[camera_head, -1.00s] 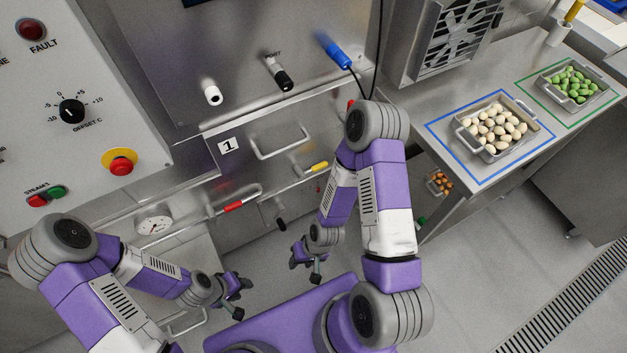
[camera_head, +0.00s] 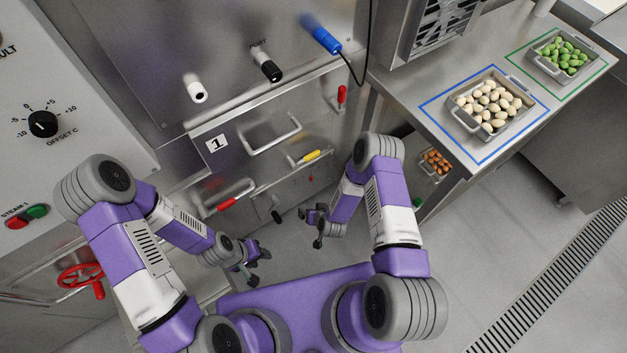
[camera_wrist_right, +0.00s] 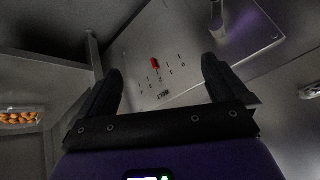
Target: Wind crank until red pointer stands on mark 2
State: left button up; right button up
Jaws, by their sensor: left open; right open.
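A panel (camera_wrist_right: 130,55) in the right wrist view carries a red pointer (camera_wrist_right: 155,63) beside a row of small numbers. The mark it stands on is too blurred to tell. A grey knob (camera_wrist_right: 217,30) sticks out of the same panel, likely the crank's grip. In the head view a small dark handle (camera_head: 277,216) and a tiny red spot (camera_head: 311,178) show low on the machine front. My right gripper (camera_head: 314,228) is open and empty, apart from the panel; its spread fingers (camera_wrist_right: 162,72) frame the pointer. My left gripper (camera_head: 258,266) is open and empty, left of it.
A red handwheel (camera_head: 80,277) is at the lower left. Door handles (camera_head: 270,143) and red and yellow grips line the machine front. Floor is clear at right.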

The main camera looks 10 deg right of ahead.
jog(key=w+d+f+t+h+b, duration=0.2)
jog(key=w+f+t+b, duration=0.4)
jog(key=w+f, duration=0.5)
jog(key=shift+w+f+n+t+h+b, duration=0.35)
jog(key=shift+w+h+b, duration=0.4)
jog(key=shift+b, duration=0.25)
jog(key=shift+s, duration=0.15)
jog(key=s+a+r+g+y+p, duration=0.2)
jog(key=s+r+g, duration=0.4)
jog(key=s+r, duration=0.7)
jog(key=s+a+r+g+y+p, duration=0.1)
jog(key=s+r+g+y+p, duration=0.3)
jog(key=s+r, duration=0.9)
jog(key=s+g+p, duration=0.1)
jog(key=g+p, duration=0.2)
jog(key=shift+s+a+r, duration=0.2)
jog(key=shift+a, duration=0.15)
